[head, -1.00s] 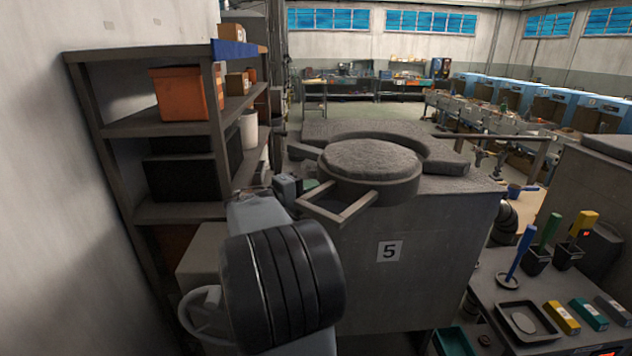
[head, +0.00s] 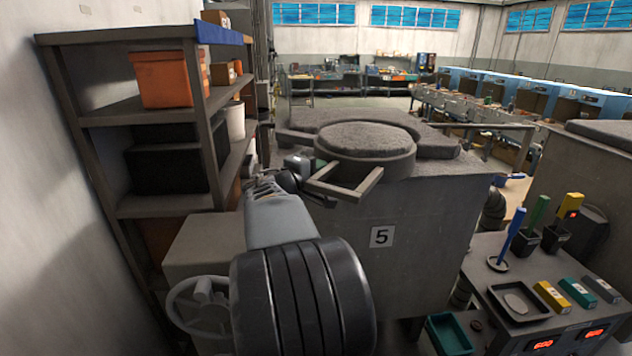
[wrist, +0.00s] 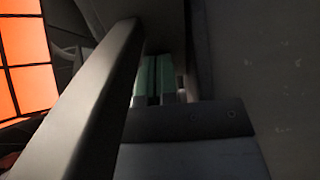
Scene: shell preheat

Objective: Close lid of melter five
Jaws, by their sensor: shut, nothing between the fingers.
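Melter five is the grey box (head: 430,215) with a "5" label. Its thick round lid (head: 365,138) lies about level over the top, with a square handle frame (head: 345,182) sticking out front left. I cannot tell whether the lid sits fully on the opening, as its far side hides the rim. My gripper (head: 305,164) is at the left side of the handle, partly hidden by my arm. In the wrist view my green-padded fingers (wrist: 160,78) are together and empty, beside a pale bar (wrist: 85,100), which looks like the handle. Contact is unclear.
A shelf (head: 130,118) with orange bins stands close on the left, by the wall. A handwheel (head: 200,305) is low near my arm. A bench (head: 490,285) with tools and a tray is at the right. Another grey box (head: 580,180) stands beyond it.

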